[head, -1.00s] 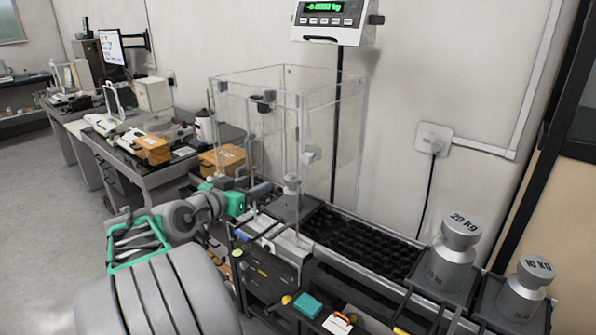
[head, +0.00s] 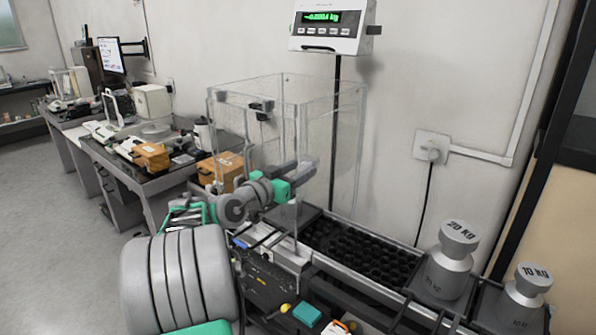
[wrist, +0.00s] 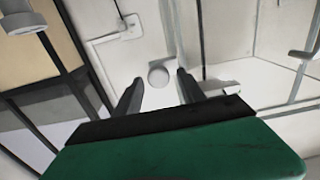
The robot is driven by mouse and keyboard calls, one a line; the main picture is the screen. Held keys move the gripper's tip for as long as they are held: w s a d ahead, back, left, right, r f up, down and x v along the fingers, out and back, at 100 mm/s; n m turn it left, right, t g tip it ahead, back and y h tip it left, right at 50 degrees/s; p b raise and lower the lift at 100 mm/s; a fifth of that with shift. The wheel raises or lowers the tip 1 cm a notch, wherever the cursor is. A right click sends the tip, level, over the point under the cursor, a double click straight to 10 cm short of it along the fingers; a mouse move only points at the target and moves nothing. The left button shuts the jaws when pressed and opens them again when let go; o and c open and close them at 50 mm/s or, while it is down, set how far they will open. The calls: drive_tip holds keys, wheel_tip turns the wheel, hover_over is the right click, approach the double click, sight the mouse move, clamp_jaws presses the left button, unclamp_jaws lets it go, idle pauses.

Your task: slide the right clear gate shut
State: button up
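A clear-walled box (head: 346,85) stands on the near bench. I take its right-hand clear panel (head: 345,145) for the right gate; how far it stands open is hard to tell. My gripper (head: 306,167) reaches across the front of the box at mid-height, in front of where the gate's pale knob was seen. In the wrist view, the two dark fingers (wrist: 158,90) are apart. A pale round knob-like thing (wrist: 158,76) shows between their tips, with gaps on both sides; I cannot tell whether it is the gate's knob.
A dark textured bed (head: 355,245) runs right of the box. The 20 kg weight (head: 450,265) and 10 kg weight (head: 526,290) stand at the right. A display (head: 330,28) hangs above on a post. An orange box (head: 220,168) sits left of the clear box.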

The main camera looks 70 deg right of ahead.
clamp_jaws()
idle(1.1)
drive_tip(key=shift+a, duration=0.1)
